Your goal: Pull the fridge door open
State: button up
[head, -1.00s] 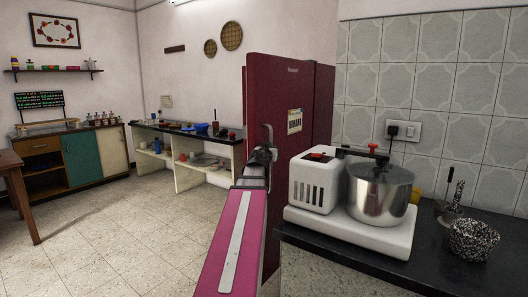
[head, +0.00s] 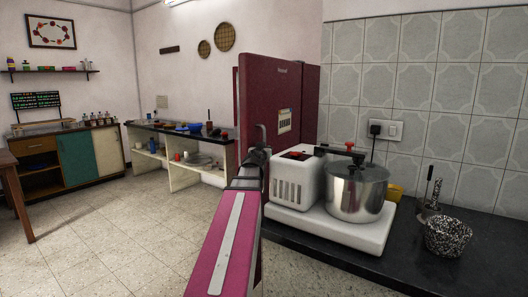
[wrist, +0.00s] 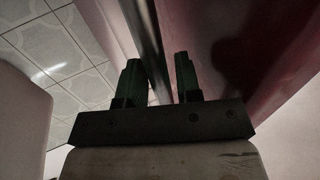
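The fridge (head: 268,95) is dark red and stands near the middle of the head view. It has a small logo and a pale sticker on the face toward me. My gripper (head: 262,137) is in front of this face, at the far end of my pink arm. In the wrist view a long metal door handle (wrist: 148,35) runs between the two dark green fingers of my gripper (wrist: 158,82). The fingers are close on both sides of the handle and appear shut on it. The red door surface (wrist: 225,50) lies behind and to the right. My arm hides the fridge's lower part.
A black counter (head: 330,262) on the right carries a white grinder with a steel pot (head: 356,190) and a speckled basket (head: 447,237). It is close to my arm's right side. A low shelf unit (head: 175,165) stands behind left. The tiled floor (head: 110,245) at left is clear.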

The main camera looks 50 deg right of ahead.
jog(key=shift+o, duration=0.4)
jog(key=v, duration=1.1)
